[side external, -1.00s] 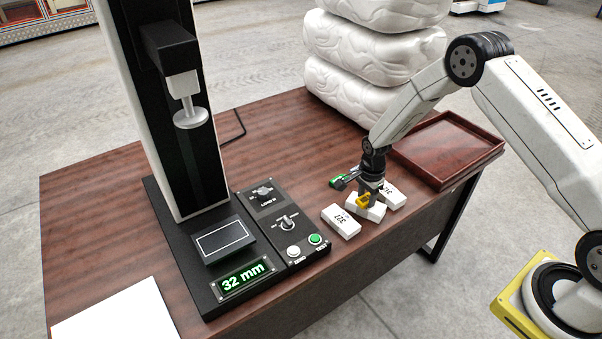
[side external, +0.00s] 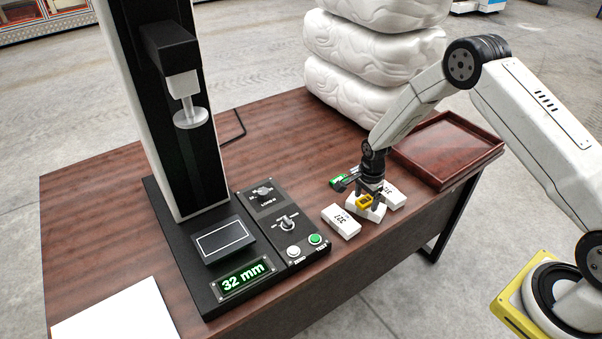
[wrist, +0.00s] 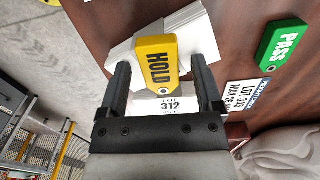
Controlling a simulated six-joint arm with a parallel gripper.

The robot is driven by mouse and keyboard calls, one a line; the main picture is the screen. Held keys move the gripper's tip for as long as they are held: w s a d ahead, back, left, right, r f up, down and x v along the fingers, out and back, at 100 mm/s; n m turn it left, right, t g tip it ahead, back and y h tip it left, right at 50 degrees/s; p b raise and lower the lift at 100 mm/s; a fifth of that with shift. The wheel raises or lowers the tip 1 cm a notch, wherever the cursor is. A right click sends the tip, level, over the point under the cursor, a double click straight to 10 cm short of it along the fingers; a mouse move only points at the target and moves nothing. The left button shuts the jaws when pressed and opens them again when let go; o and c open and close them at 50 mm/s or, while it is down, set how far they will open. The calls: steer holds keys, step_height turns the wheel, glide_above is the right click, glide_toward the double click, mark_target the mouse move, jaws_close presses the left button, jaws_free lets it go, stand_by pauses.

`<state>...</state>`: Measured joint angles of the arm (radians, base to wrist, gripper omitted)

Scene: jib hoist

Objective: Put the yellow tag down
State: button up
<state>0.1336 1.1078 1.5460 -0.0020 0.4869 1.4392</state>
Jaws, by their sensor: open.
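The yellow tag (wrist: 156,62), marked HOLD, lies on top of a white block (wrist: 172,104) labelled LOT 312 in the wrist view. In the side view the yellow tag (side external: 364,201) shows small at the gripper's tips, on the white block there. My gripper (wrist: 165,80) is open, with one finger on each side of the tag and a visible gap to each. In the side view my gripper (side external: 369,190) is low over the white blocks. The exact contact under the tag is hard to see.
A green PASS tag (wrist: 283,45) lies to the right, near a LOT 345 label. Another white block (side external: 341,221) stands left of the gripper. A brown tray (side external: 446,150) lies behind right. The black test stand (side external: 228,250) reads 32 mm. White paper (side external: 115,315) lies front left.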

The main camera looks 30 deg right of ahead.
mark_target(366, 202)
steer(key=shift+r, duration=0.1)
step_height(366, 202, up, 12)
stand_by(0.8)
stand_by(0.4)
steer(key=shift+r, duration=0.1)
steer(key=s+a+r+n+t, duration=0.1)
steer(key=s+a+r+n, duration=0.2)
steer(key=s+n, duration=0.6)
steer(key=s+a+r+n+t, duration=0.1)
steer(key=s+a+r+n, duration=0.2)
steer(key=s+r+n, duration=0.4)
steer(key=s+n, duration=0.2)
steer(key=s, duration=0.1)
steer(key=shift+s+a+t, duration=0.2)
steer(key=shift+s+t, duration=0.1)
steer(key=shift+s, duration=0.05)
stand_by(0.3)
